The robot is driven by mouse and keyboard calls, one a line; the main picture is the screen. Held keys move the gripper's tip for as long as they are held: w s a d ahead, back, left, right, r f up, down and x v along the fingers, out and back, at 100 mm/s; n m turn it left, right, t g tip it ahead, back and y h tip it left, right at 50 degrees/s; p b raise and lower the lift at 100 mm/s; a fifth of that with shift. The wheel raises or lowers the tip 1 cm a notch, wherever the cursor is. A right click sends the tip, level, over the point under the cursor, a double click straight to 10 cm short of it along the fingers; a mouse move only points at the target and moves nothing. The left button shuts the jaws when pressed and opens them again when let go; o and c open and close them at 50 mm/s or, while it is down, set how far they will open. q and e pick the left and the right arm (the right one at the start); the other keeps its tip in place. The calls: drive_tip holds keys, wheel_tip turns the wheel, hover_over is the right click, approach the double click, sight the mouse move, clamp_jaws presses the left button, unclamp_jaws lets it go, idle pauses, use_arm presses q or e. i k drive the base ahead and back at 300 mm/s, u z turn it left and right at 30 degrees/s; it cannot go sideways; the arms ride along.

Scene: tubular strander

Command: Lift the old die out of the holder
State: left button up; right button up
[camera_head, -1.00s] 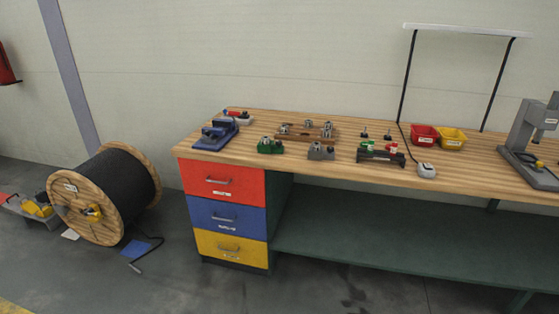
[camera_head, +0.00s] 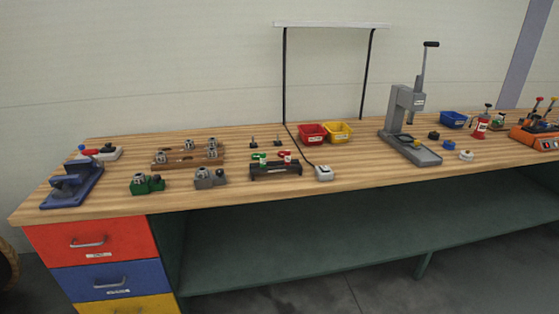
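Neither of my grippers is in view. Several small metal parts that look like dies are on the bench. One sits in a green block (camera_head: 146,183) and one in a grey block (camera_head: 210,178), side by side near the front edge. A brown wooden rack (camera_head: 188,156) behind them carries several more. A blue fixture (camera_head: 72,183) stands at the left end of the bench. At this size I cannot tell which of these is the holder with the old die.
The wooden bench (camera_head: 350,181) also bears a dark rack (camera_head: 276,170) with red and green parts, a red bin (camera_head: 312,133), a yellow bin (camera_head: 339,131) and a grey lever press (camera_head: 406,118). Red, blue and yellow drawers are below. The front strip is mostly clear.

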sight(201, 172)
drive_tip(key=z, duration=0.3)
drive_tip(key=i, duration=1.2)
drive_tip(key=u, duration=0.9)
drive_tip(key=i, duration=0.7)
drive_tip(key=u, duration=0.75)
